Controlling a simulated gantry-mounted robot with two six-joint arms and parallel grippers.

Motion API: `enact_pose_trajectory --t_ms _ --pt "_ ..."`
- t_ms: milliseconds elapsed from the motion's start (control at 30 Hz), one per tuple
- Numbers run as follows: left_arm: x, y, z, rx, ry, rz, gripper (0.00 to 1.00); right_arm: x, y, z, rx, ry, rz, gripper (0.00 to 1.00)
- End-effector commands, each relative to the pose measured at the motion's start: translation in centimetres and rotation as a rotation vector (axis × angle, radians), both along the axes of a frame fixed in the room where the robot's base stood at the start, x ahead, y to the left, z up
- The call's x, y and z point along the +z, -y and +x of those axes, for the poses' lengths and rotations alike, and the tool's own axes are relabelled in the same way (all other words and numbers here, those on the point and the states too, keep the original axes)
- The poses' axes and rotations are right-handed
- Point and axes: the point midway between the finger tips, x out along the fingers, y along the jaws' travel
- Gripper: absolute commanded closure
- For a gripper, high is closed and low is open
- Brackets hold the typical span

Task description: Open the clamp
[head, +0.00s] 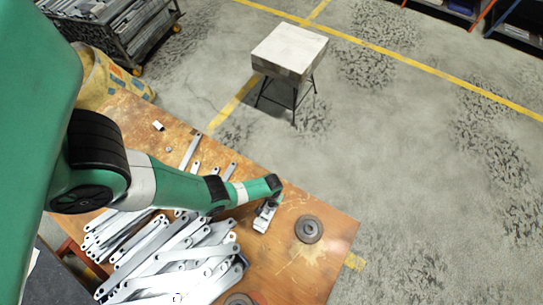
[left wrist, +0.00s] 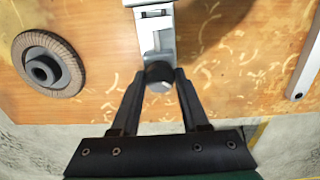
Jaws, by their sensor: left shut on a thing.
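The clamp (head: 264,217) is a small light-grey metal piece on the wooden table, near its right part. In the left wrist view the clamp (left wrist: 156,35) has a pale body at top centre, with a dark round knob (left wrist: 159,74) at its near end. My left gripper (head: 273,201) reaches over the clamp. In the left wrist view my left gripper (left wrist: 160,78) has its two dark fingers closed on the sides of the knob. The clamp's jaw opening is not clear in either view. My right gripper is not in view.
A worn grinding disc (head: 309,229) lies right of the clamp; it also shows in the left wrist view (left wrist: 70,62). Several galvanized brackets (head: 165,250) are heaped on the table (head: 325,260) at left. A pale-topped stool (head: 290,48) stands on the floor beyond.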

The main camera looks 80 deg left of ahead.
Motion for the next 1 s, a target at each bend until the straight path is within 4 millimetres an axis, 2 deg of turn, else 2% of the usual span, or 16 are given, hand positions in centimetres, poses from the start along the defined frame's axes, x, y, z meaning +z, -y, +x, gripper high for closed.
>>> enact_pose_trajectory --t_ms 200,300,567,600,700,1000 --pt "-0.03 0.00 -0.01 0.460 0.000 0.000 1.00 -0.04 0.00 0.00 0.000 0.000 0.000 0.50" --pt "-0.03 0.00 -0.01 0.603 0.000 0.000 1.00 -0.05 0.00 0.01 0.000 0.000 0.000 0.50" --pt "-0.04 0.00 -0.03 0.653 0.000 0.000 1.00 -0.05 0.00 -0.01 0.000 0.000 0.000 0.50" --pt "-0.04 0.00 -0.03 0.652 0.000 0.000 0.50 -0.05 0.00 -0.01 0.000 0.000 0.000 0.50" --pt "-0.04 0.00 -0.03 0.651 0.000 0.000 0.32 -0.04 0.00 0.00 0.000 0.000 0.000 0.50" --pt "-0.02 0.00 -0.01 0.650 0.000 0.000 0.30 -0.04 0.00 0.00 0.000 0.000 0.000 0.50"
